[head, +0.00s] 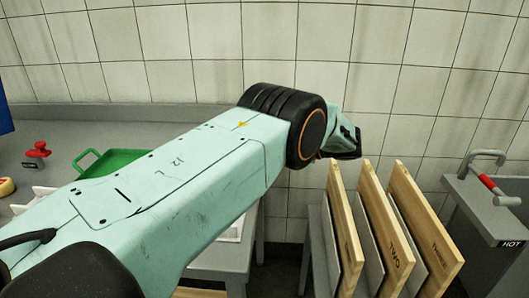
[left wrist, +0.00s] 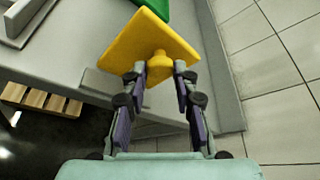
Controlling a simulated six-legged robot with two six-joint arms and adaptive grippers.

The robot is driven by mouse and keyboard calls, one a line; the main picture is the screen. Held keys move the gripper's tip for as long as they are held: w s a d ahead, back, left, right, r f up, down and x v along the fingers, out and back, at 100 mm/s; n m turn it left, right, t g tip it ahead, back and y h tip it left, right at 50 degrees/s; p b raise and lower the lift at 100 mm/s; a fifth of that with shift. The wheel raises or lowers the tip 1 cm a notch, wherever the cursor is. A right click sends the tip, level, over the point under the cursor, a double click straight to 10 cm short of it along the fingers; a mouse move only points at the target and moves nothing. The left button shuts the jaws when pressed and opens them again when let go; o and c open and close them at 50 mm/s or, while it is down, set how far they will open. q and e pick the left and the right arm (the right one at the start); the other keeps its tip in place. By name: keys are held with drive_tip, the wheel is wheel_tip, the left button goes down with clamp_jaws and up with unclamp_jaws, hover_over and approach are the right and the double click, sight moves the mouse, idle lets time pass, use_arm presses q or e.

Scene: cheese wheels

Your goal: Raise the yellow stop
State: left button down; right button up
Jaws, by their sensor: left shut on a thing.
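The yellow stop (left wrist: 150,42) is a flat yellow plate with a rounded knob, seen in the left wrist view. My left gripper (left wrist: 160,68) is shut on the knob, one finger on each side. The plate is tilted in the picture and hides part of the grey counter behind it. I cannot tell whether it touches the counter. In the head view my left arm crosses the middle, and neither the gripper's fingers nor the stop shows. My right gripper is in neither view.
In the head view, upright wooden boards (head: 385,225), some marked TWO and THREE, stand right of my arm. A sink unit marked HOT (head: 490,205) is at the far right. A green tray (head: 112,160) and a red-handled object (head: 38,150) sit on the left counter. A tiled wall closes the back.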

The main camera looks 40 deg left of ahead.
use_arm(q)
drive_tip(key=shift+s+f, duration=0.1)
drive_tip(key=shift+f, duration=0.05)
drive_tip(key=c, duration=1)
unclamp_jaws()
drive_tip(key=shift+a, duration=0.1)
drive_tip(key=shift+v, duration=3.75)
